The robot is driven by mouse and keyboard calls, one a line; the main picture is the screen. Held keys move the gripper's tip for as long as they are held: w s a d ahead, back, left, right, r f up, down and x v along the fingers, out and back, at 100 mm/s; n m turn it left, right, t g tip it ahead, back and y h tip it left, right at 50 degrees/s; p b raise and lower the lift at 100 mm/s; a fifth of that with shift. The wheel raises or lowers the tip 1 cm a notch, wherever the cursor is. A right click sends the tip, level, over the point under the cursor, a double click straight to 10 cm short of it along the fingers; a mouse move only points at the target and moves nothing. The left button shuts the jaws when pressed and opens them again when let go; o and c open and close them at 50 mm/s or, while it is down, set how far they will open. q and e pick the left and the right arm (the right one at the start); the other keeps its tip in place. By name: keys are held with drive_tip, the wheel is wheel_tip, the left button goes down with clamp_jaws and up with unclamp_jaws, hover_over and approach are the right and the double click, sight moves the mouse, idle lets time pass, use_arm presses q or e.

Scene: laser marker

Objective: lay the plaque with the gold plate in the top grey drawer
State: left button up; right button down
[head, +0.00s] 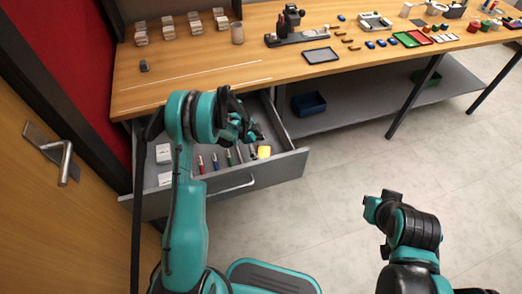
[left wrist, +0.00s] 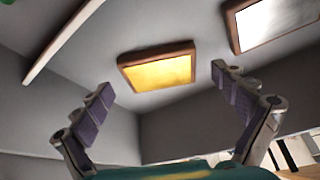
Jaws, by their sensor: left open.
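The plaque with the gold plate (left wrist: 160,68) lies flat on a grey surface in the left wrist view, with a brown frame around the gold. A small yellow patch (head: 264,152), which looks like it, shows near the right front corner of the open grey drawer (head: 290,166) in the head view. My left gripper (head: 250,130) hangs over the right part of the drawer. Its fingers (left wrist: 165,110) are open and empty, spread either side of the plaque in the picture and apart from it. My right arm's end (head: 378,206) is over the floor; its fingers are unclear.
A silver-plated plaque (left wrist: 275,18) lies beside the gold one. Several pens (head: 215,162) and white boxes (head: 164,154) are in the drawer. Above it, the wooden table (head: 200,72) carries a dark flat panel (head: 321,56) and small goods. Open floor lies right of the drawer.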

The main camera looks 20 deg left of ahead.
use_arm(q)
drive_tip(key=s+a+r+n+y+p, duration=0.1)
drive_tip(key=s+r+p, duration=0.1)
drive_tip(key=r, duration=0.7)
drive_tip(key=s+a+r+n+p, duration=0.1)
drive_tip(key=a+r+n+p, duration=0.1)
drive_tip(key=r, duration=0.7)
drive_tip(key=s+d+r+n+t+y, duration=0.2)
drive_tip(key=s+r+n, duration=0.2)
drive_tip(key=s+r, duration=0.4)
drive_tip(key=s+d+r+n+t, duration=0.1)
drive_tip(key=s+r+n+t, duration=0.1)
drive_tip(key=s+n, duration=0.2)
drive_tip(key=s+r+n+t+y, duration=0.1)
drive_tip(key=s+r+n+t, duration=0.1)
drive_tip(key=s, duration=0.8)
drive_tip(key=r+n, duration=0.1)
drive_tip(key=n, duration=0.1)
drive_tip(key=shift+s+d+r+n+y, duration=0.15)
drive_tip(key=shift+s+d+n+y, duration=0.15)
drive_tip(key=shift+s+d, duration=0.1)
